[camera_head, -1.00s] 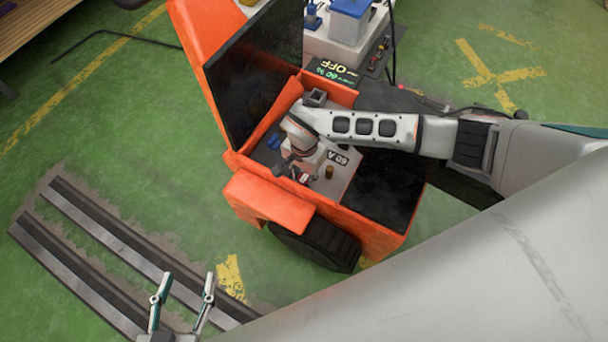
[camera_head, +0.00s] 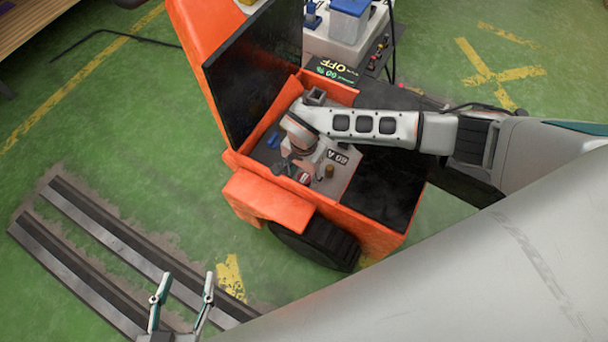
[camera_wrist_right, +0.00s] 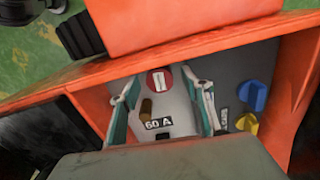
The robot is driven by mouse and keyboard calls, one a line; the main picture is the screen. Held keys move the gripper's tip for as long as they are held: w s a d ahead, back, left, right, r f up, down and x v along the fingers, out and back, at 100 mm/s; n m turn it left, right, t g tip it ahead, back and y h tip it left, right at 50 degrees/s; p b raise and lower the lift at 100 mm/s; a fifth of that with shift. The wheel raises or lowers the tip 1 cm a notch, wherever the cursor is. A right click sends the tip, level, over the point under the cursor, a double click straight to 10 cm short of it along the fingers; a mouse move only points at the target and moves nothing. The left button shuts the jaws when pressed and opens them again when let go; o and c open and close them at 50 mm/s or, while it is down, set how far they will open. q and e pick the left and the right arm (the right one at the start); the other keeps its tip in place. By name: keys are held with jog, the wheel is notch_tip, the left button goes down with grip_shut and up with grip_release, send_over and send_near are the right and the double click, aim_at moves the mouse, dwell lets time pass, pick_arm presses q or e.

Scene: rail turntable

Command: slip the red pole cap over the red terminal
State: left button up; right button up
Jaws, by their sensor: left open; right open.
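A round red piece with a pale bar across it (camera_wrist_right: 160,80) sits on the grey panel inside the orange truck. A bit of it also shows in the head view (camera_head: 304,178). I cannot tell whether it is the pole cap, the terminal or another fitting. My right gripper (camera_wrist_right: 162,86) is open, pointing down at the panel, with a finger on either side of the red piece and nothing visibly clamped. In the head view its wrist covers part of the panel. My left gripper (camera_head: 181,290) is open and empty above the floor rails, away from the truck.
A brass post (camera_wrist_right: 146,108) stands beside the 60 A label. A blue knob (camera_wrist_right: 253,95) and a yellow knob (camera_wrist_right: 246,122) are to the right. The orange truck's (camera_head: 268,196) walls and dark raised lid (camera_head: 252,75) surround the panel. A cart (camera_head: 345,50) stands behind.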

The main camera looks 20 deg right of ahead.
notch_tip(320, 180, up, 11)
jog(key=shift+r, duration=0.2)
dwell(0.6)
jog(key=shift+s, duration=0.1)
